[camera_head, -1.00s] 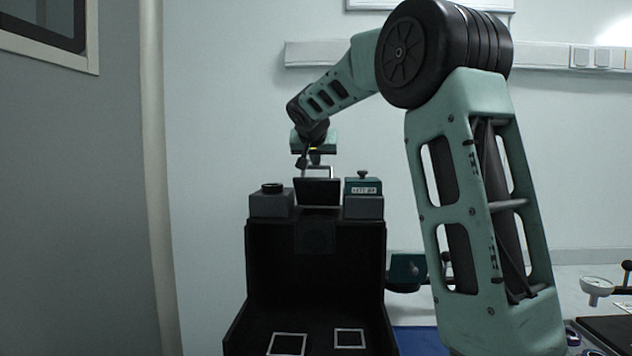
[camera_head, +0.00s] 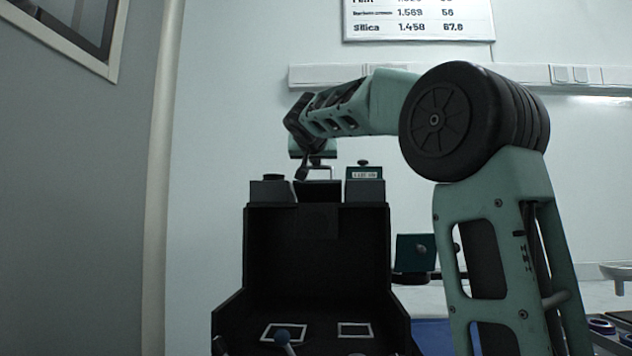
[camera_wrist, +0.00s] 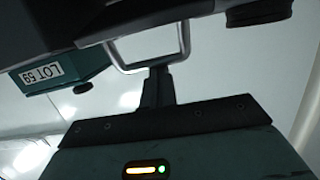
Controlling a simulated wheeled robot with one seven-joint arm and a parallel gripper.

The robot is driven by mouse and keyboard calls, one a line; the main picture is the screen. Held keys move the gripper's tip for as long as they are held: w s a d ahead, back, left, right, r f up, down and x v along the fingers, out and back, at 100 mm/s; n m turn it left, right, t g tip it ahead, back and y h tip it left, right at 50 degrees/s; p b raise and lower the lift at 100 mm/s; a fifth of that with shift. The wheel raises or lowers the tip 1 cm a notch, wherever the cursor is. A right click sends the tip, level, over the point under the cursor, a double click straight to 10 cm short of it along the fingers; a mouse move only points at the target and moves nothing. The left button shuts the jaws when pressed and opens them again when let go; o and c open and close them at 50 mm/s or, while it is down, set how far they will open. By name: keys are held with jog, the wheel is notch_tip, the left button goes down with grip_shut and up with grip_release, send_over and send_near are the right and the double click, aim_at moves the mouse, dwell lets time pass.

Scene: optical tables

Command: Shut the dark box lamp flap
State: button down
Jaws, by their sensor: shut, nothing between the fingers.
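The dark box (camera_head: 315,250) stands ahead in the head view, its front open. A dark flap panel (camera_head: 318,191) stands tilted at its top, between two blocks. A bent metal handle (camera_wrist: 150,55) shows in the wrist view, joined to a dark panel (camera_wrist: 70,18) that fills the top of that picture. My gripper (camera_head: 317,164) is just above the flap in the head view. In the wrist view my gripper (camera_wrist: 158,72) is shut and empty, its tips close to the handle's lower bar. Whether they touch it is unclear.
A grey block with a black knob (camera_head: 271,189) stands left of the flap, and a green labelled block (camera_head: 364,185) right of it. Two white-framed squares (camera_head: 354,329) lie on the box floor. A green unit (camera_head: 416,253) stands right of the box.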

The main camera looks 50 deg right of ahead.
jog(key=shift+s+a+f+t+h+b, duration=0.3)
jog(key=shift+f+b, duration=0.35)
jog(key=shift+b, duration=1.3)
jog(key=shift+s+a+f+t+h+b, duration=0.25)
jog(key=shift+f+b, duration=0.4)
jog(key=shift+b, duration=1.25)
jog(key=shift+s+a+f+t+h+b, duration=0.15)
jog(key=shift+a+f+t+h+b, duration=0.4)
jog(key=shift+b, duration=1.4)
jog(key=f+b, duration=0.1)
jog(key=b, duration=0.2)
jog(key=shift+s, duration=0.2)
jog(key=shift+f+b, duration=0.1)
jog(key=shift+b, duration=0.25)
jog(key=shift+r+p, duration=0.45)
jog(key=shift+p, duration=0.05)
jog(key=s+a+r, duration=0.2)
jog(key=s+a, duration=0.4)
jog(key=a, duration=0.1)
jog(key=shift+p, duration=0.45)
jog(key=shift+f, duration=0.1)
